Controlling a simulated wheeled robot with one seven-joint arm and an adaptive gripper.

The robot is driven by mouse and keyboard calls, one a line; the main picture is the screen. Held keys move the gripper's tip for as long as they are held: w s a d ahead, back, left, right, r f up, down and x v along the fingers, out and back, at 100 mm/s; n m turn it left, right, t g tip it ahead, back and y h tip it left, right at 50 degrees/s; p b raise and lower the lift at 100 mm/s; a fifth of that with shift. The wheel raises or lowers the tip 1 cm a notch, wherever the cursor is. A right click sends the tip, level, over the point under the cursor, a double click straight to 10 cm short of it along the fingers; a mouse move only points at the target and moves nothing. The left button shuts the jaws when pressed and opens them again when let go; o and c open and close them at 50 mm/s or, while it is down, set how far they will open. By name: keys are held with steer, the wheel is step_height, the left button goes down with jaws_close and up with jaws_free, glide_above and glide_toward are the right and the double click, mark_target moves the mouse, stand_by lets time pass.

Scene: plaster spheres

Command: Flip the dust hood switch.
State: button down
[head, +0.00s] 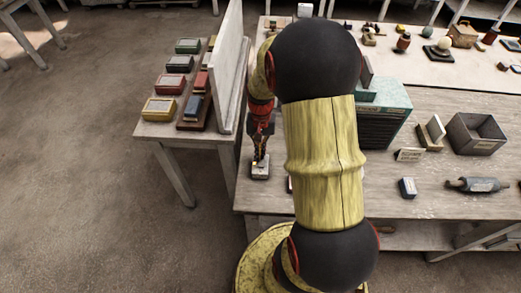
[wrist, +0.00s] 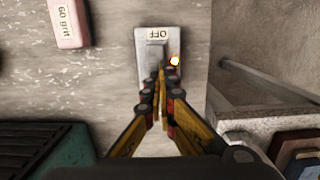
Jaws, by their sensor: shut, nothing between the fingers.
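The switch (wrist: 144,50) is a small pale box with a grey recessed middle and an "OFF" label at its top end in the wrist view. A small light (wrist: 175,61) glows at its right side. In the head view the switch (head: 260,174) sits near the left front edge of the bench. My gripper (wrist: 162,72) is shut and empty, its fingertips over the middle of the switch. I cannot tell whether they touch it. They hide part of the recess and any lever. In the head view my gripper (head: 260,157) points down at the switch.
A teal box with dark slats (head: 388,97) stands right of my arm. A pale upright panel (head: 231,65) stands close on the left. A pink "60 grit" block (wrist: 69,22) lies near the switch. A grey open bin (head: 476,133) is further right.

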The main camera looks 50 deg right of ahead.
steer(key=shift+s+f, duration=0.1)
steer(key=shift+f, duration=0.2)
steer(key=shift+a, duration=0.1)
steer(key=shift+s+a+r+p, duration=0.25)
steer(key=shift+s+a+p, duration=0.2)
steer(key=shift+s+a, duration=0.1)
steer(key=shift+w+d+r+p, duration=0.15)
steer(key=shift+r+p, duration=0.25)
steer(key=shift+r, duration=0.2)
step_height(320, 180, up, 13)
steer(key=w+d+p, duration=0.1)
steer(key=p, duration=0.3)
steer(key=shift+d, duration=0.15)
